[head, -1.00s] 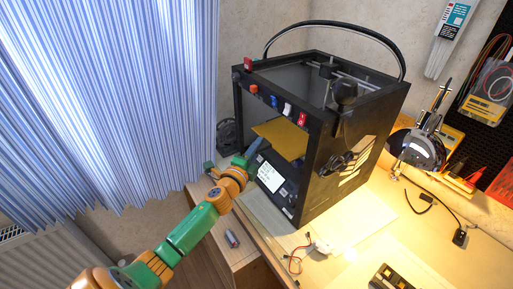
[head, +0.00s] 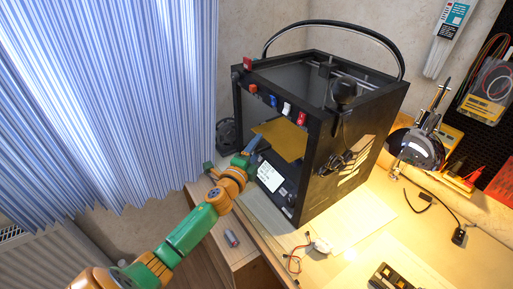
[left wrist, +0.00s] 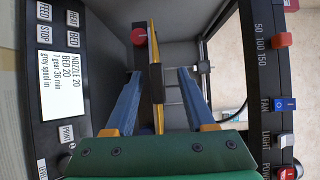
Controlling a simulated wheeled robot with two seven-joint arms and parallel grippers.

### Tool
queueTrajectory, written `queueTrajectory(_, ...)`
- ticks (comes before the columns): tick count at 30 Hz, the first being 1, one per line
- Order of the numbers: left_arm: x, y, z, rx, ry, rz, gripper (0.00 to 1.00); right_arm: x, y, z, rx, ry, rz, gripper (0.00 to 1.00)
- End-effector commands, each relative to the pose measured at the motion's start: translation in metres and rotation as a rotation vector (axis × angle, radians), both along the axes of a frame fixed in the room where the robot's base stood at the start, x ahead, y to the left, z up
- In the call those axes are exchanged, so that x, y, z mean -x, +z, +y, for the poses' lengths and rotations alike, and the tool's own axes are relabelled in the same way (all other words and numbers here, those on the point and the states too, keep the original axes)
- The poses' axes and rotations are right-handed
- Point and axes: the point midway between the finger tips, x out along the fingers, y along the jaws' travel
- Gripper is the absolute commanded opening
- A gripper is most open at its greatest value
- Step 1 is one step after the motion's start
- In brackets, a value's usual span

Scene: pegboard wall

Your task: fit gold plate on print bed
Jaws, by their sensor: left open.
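The gold plate (head: 283,139) lies roughly flat inside the black 3D printer (head: 343,150), seen through its open front. In the left wrist view the gold plate (left wrist: 154,35) is edge-on, a thin strip running between my fingers. A dark block (left wrist: 156,82) sits on the strip there; I cannot tell what it belongs to. My left gripper (left wrist: 160,74) is open, with a blue finger on each side of the plate and gaps visible. In the head view my left gripper (head: 252,147) is at the plate's front edge. The print bed cannot be told apart. My right gripper is not in view.
The printer's control panel (head: 272,180) is below the opening; the wrist view shows it close on the left. Coloured switches (left wrist: 285,104) line the frame on the right. A desk lamp (head: 417,148) stands right of the printer. Loose wires (head: 297,258) lie in front.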

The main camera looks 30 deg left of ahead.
Motion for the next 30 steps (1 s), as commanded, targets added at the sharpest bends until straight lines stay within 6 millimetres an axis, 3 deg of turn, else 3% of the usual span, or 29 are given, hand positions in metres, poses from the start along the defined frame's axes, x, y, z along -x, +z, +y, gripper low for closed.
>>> queueTrajectory(2, 0.000, 0.000, 0.000, 0.000, 0.000, 0.000, 0.55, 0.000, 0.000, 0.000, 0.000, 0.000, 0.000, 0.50)
queueTrajectory(7, 0.000, 0.000, 0.000, 0.000, 0.000, 0.000, 0.98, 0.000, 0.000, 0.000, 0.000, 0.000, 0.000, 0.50)
queueTrajectory(8, 0.000, 0.000, 0.000, 0.000, 0.000, 0.000, 1.00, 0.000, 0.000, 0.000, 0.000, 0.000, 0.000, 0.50)
queueTrajectory(17, 0.000, -0.003, 0.000, 0.000, 0.000, 0.000, 1.00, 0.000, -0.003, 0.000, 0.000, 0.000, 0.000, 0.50)
queueTrajectory(30, 0.000, -0.027, 0.000, 0.000, 0.000, 0.000, 1.00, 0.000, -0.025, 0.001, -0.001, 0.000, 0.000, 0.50)
